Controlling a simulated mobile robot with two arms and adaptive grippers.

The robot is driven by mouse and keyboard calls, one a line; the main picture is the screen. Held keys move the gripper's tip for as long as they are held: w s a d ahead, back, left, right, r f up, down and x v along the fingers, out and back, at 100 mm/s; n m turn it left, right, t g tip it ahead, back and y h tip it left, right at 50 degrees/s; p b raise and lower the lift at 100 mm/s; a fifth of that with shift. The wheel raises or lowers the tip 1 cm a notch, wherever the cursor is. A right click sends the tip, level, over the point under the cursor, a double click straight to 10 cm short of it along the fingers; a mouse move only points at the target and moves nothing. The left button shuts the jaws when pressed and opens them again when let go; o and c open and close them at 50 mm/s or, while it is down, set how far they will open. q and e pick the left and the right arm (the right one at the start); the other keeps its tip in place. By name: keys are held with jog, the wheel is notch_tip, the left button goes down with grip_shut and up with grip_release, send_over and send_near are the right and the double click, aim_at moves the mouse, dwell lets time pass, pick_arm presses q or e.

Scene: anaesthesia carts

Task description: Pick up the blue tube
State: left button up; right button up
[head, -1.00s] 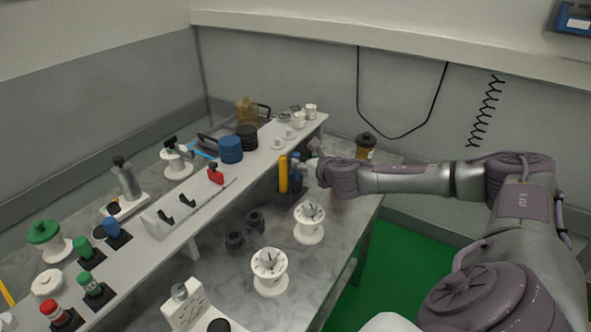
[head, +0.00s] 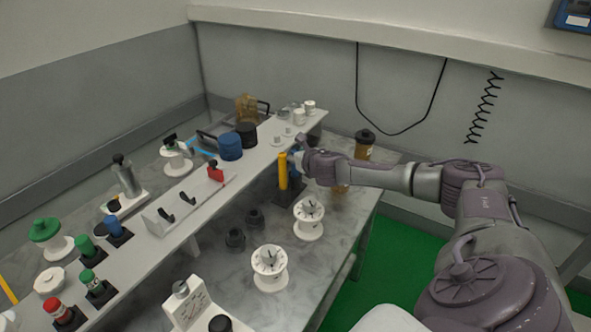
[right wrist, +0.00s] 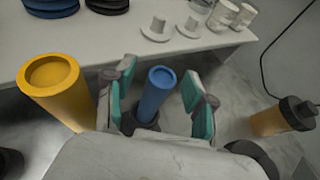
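The blue tube (right wrist: 157,92) stands upright in a dark holder in the right wrist view, between the two fingers of my right gripper (right wrist: 156,101). The fingers have green pads and are spread, with a gap to the tube on each side. In the head view my right gripper (head: 301,154) is at the far end of the lower bench and hides most of the tube. A yellow tube (right wrist: 56,88) stands just left of the gripper; it also shows in the head view (head: 283,171). My left gripper is not in view.
The raised white shelf (head: 195,187) runs behind the tubes and holds blue discs (head: 230,147) and small white parts. A brown bottle with a black cap (right wrist: 284,118) stands to the right. White spool-like holders (head: 308,220) stand on the lower bench, nearer.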

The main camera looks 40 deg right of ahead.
grip_shut()
